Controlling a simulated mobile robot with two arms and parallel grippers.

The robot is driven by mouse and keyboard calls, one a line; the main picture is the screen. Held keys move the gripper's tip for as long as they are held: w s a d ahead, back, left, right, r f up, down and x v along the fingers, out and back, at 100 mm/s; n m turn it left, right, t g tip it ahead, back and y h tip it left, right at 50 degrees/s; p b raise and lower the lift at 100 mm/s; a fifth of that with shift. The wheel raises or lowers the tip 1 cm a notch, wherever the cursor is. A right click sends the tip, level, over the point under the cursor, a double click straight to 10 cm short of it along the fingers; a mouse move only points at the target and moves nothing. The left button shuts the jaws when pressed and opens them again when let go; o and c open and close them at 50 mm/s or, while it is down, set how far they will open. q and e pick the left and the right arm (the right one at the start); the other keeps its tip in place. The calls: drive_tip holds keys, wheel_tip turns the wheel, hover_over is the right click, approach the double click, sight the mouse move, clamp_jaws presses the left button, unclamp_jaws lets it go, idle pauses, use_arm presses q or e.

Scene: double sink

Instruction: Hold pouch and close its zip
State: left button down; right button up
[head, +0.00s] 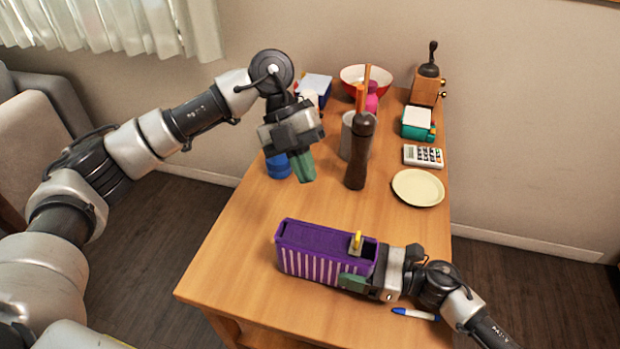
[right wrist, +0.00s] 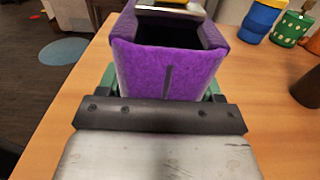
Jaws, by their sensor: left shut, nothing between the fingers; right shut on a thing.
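A purple pouch (head: 308,261) with white stripes stands on the table near its front. Its top looks open, with a dark inside, in the right wrist view (right wrist: 170,75). A yellow zip pull (head: 356,241) on a metal slider sits at the pouch's right end, by my right gripper. My right gripper (head: 353,282) is shut on the pouch's right end, with green fingertips on its sides. My left gripper (head: 303,168) is shut and empty, pointing down above the table, behind the pouch and apart from it.
A dark brown pepper mill (head: 357,158), a grey container (head: 346,140) and a blue jar (head: 278,167) stand near my left gripper. A cream plate (head: 418,187), calculator (head: 423,156), red bowl (head: 366,78) and grinder (head: 427,82) are farther back. A marker (head: 414,313) lies beside my right gripper.

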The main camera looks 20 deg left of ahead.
drive_tip(key=o, duration=1)
drive_tip(key=shift+o, duration=0.2)
